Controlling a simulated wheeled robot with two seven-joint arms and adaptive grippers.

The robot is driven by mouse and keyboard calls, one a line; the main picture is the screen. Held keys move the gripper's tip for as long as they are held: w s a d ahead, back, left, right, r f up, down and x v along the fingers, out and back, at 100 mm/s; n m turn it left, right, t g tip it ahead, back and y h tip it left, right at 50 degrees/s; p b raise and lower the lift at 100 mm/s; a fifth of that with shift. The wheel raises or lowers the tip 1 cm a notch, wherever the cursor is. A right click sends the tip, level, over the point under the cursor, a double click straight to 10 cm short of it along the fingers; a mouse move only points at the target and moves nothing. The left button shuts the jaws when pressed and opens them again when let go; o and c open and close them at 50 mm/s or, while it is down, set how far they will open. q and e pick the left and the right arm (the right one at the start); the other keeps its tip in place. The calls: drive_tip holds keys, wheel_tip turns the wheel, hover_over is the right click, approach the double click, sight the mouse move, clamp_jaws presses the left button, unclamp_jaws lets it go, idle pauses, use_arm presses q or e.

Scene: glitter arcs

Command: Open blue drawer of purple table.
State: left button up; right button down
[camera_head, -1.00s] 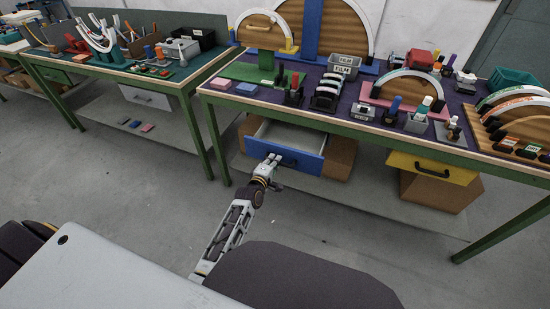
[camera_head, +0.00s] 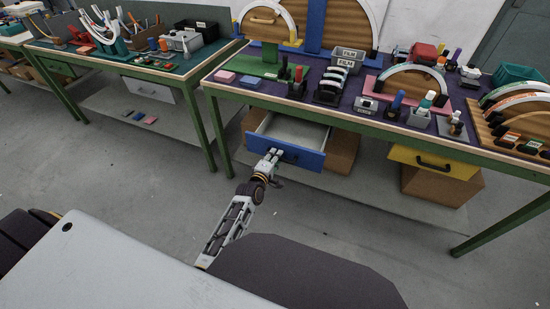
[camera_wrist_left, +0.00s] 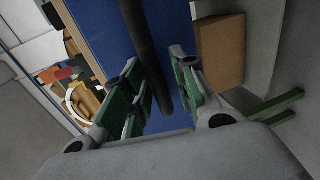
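The blue drawer (camera_head: 286,152) under the purple-topped table (camera_head: 340,100) stands pulled out, its pale inside showing from above. My left gripper (camera_head: 273,157) is at the drawer's front, low in the middle of the head view. In the left wrist view the dark bar handle (camera_wrist_left: 146,50) crosses the blue front and passes between the fingers of my left gripper (camera_wrist_left: 157,80). The fingers stand apart, with blue showing beside the bar, so the gripper looks open around the handle. My right gripper is not in view.
A yellow drawer (camera_head: 432,163) sits under the same table to the right. Brown boxes (camera_head: 342,150) stand on the low shelf behind the blue drawer. Another table (camera_head: 125,62) is at the left. The grey floor in front is clear.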

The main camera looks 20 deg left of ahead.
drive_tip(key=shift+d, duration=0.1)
use_arm(q)
drive_tip(key=shift+s, duration=0.15)
drive_tip(key=v, duration=1.1)
drive_tip(key=shift+s, duration=0.3)
idle(0.5)
drive_tip(key=shift+r, duration=0.1)
idle(0.5)
